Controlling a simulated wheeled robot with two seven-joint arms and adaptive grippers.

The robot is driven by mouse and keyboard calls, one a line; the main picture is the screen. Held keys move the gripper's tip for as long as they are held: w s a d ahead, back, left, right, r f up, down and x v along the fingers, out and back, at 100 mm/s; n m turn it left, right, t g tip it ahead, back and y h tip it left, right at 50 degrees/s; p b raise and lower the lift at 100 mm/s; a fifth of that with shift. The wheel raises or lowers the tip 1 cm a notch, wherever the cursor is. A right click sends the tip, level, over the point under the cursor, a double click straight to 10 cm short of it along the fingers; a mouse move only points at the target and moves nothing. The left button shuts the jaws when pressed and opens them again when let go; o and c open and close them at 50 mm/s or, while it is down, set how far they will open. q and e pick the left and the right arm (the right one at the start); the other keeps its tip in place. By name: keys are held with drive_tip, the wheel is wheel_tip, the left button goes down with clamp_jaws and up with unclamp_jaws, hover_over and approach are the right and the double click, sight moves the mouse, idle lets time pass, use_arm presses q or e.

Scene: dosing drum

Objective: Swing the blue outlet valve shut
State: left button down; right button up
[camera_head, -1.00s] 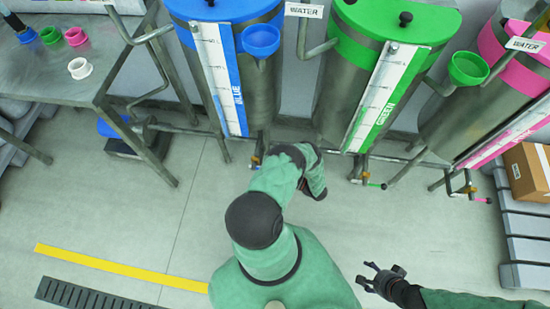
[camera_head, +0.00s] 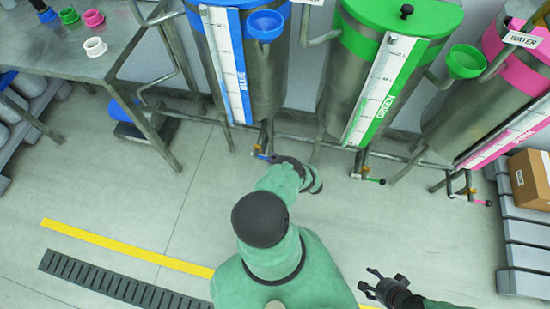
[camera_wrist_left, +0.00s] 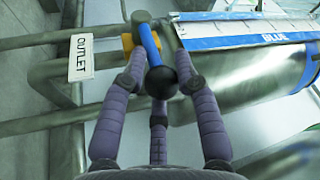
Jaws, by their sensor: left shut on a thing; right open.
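The blue outlet valve shows in the left wrist view as a blue lever (camera_wrist_left: 150,45) with a black ball knob on a brass body (camera_wrist_left: 128,42). Its lever points down the picture, towards my palm. My left gripper (camera_wrist_left: 160,80) has its purple fingers on both sides of the knob and is shut on the lever. In the head view my left gripper (camera_head: 275,161) is at the valve (camera_head: 258,152) below the blue drum (camera_head: 276,85), and partly hides it. My right gripper (camera_head: 370,281) is open and empty over the floor at lower right.
An OUTLET sign (camera_wrist_left: 81,58) hangs beside the valve. The green drum (camera_head: 345,75) and pink drum (camera_head: 470,110), with their own valves, stand to the right. A metal table (camera_head: 80,45) is at left, a cardboard box (camera_head: 530,178) at right. The floor between is clear.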

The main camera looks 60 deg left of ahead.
use_arm(q)
drive_tip(key=shift+a+r, duration=0.1)
drive_tip(key=shift+a, duration=0.1)
idle(0.6)
drive_tip(key=c, duration=0.9)
unclamp_jaws()
drive_tip(key=shift+c, duration=0.2)
drive_tip(key=shift+d, duration=0.1)
drive_tip(key=shift+d, duration=0.1)
